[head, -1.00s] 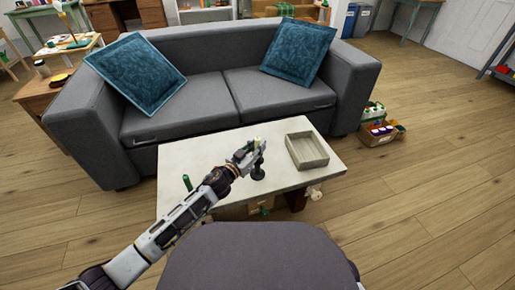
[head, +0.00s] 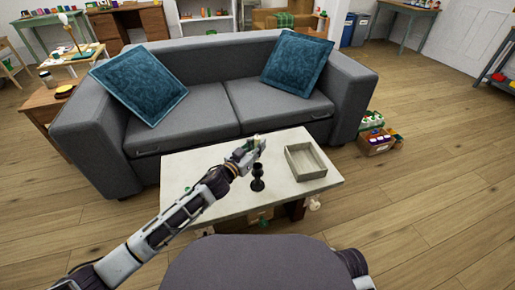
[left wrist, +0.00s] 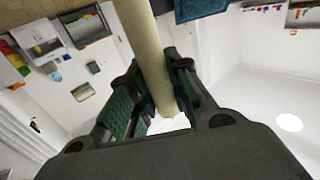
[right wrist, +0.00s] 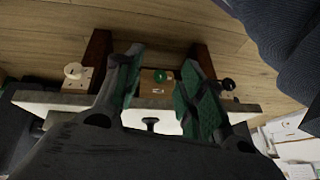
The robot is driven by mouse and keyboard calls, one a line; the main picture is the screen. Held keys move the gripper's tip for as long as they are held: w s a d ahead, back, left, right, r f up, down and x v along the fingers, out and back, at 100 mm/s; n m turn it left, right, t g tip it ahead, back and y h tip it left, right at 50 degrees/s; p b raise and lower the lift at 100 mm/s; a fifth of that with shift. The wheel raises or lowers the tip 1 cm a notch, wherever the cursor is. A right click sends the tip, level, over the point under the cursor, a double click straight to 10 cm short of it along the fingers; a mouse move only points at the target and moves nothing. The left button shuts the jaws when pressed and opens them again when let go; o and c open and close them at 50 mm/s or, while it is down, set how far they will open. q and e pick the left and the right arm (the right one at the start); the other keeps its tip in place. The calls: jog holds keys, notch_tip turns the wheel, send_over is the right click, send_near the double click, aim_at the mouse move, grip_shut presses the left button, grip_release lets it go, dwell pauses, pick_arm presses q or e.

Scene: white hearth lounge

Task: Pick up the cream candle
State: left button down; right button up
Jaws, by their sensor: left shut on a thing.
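The cream candle (left wrist: 150,50) is between the green-padded fingers of my left gripper (left wrist: 155,95), which is shut on it. In the head view, my left gripper (head: 253,152) is over the table, and only a small pale part of the candle (head: 257,139) shows. A black candle holder (head: 258,180) stands upright on the table just below the gripper; the candle appears clear of it. My right gripper (right wrist: 160,90) is open and empty, near the table's front edge in the right wrist view.
The pale table (head: 315,182) carries an open beige tray (head: 305,161) right of the holder. A grey sofa (head: 190,125) stands behind the table. A box of bottles (head: 375,143) is on the floor at the right. Small items lie beneath the table.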

pick_arm(q)
jog(key=shift+r+p, duration=0.4)
jog(key=shift+r, duration=0.75)
pick_arm(e)
jog(key=shift+s+d+r+h, duration=0.1)
jog(key=shift+d+r+h, duration=0.1)
jog(key=shift+r, duration=0.45)
jog(key=shift+s+d+r+h, duration=0.1)
jog(key=shift+d+r, duration=0.05)
jog(key=shift+r, duration=0.45)
pick_arm(q)
jog(key=shift+r, duration=0.1)
